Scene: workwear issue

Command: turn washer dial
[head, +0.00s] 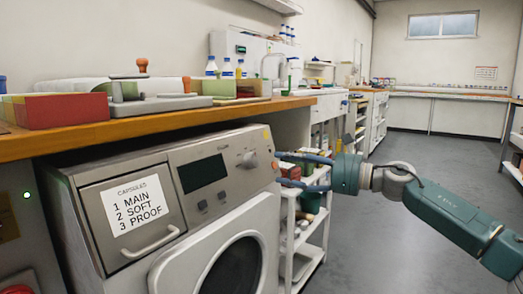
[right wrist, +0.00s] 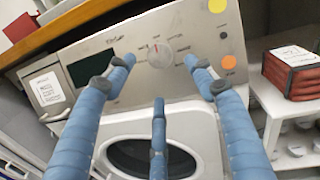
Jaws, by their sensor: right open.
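The washer (head: 200,190) stands under the wooden counter, with a grey control panel across its top. Its round dial (head: 247,159) sits on the panel to the right of a dark display (head: 203,173). In the right wrist view the dial (right wrist: 160,55) shows with a red mark near its top. My right gripper (head: 283,168) is open and empty at the panel's right end, its blue fingers pointing at the washer. In the right wrist view its fingers spread to either side below the dial, apparently not touching it. My left gripper is not in view.
A capsule drawer (head: 132,210) with a label and handle is left of the display. A white shelf cart (head: 308,235) with a red stack (right wrist: 292,72) stands right of the washer. Boxes and bottles line the counter (head: 150,124).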

